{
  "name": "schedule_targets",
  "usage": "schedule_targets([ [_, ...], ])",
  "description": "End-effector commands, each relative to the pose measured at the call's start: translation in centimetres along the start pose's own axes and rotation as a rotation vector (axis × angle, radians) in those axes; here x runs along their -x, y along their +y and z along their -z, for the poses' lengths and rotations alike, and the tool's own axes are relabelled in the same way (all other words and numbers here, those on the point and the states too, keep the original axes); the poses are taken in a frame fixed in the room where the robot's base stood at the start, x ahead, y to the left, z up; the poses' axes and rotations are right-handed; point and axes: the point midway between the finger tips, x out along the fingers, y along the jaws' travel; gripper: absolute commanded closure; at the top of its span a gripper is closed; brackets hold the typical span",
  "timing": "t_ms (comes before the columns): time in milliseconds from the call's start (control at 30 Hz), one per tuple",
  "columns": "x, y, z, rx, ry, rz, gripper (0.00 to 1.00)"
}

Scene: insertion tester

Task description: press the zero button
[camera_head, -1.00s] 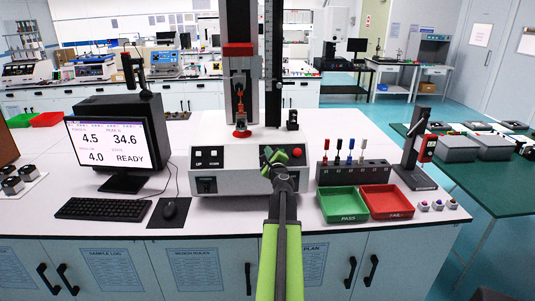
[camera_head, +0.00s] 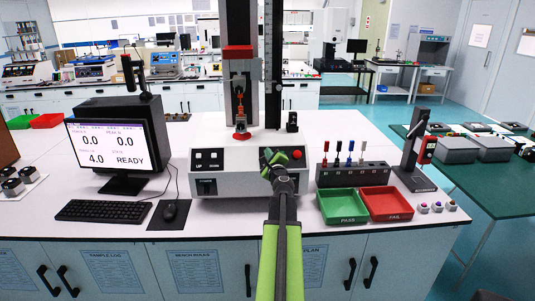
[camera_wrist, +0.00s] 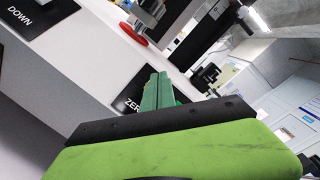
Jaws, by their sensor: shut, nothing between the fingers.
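The insertion tester (camera_head: 235,182) stands on the white bench with its tall column behind. The zero button's black label plate, lettered "ZER", shows in the wrist view (camera_wrist: 128,103); the button itself is hidden behind my gripper's fingers. My gripper (camera_head: 276,160) is shut and empty, its green fingertips (camera_wrist: 157,92) at the zero plate; I cannot tell whether they touch the button. The monitor (camera_head: 108,147) reads 0.0, 0.0, 4.0 and READY. The UP and DOWN buttons (camera_head: 207,158) sit at the left of the panel.
A red button (camera_head: 297,155) sits right of my gripper on the panel. A green PASS tray (camera_head: 342,207) and a red FAIL tray (camera_head: 388,203) lie at the right. A keyboard (camera_head: 104,210) and mouse (camera_head: 170,210) lie at the left. The tester's clamp (camera_head: 239,105) hangs above.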

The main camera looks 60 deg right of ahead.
Motion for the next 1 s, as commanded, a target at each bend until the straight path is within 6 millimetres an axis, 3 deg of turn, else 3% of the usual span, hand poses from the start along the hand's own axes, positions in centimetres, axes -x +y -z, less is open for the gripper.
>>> schedule_targets([
  [433, 0.5, -0.4, -0.4, 0.000, 0.000, 0.000, 1.00],
  [1000, 3.8, -2.8, -2.8, 0.000, -0.001, -0.001, 1.00],
])
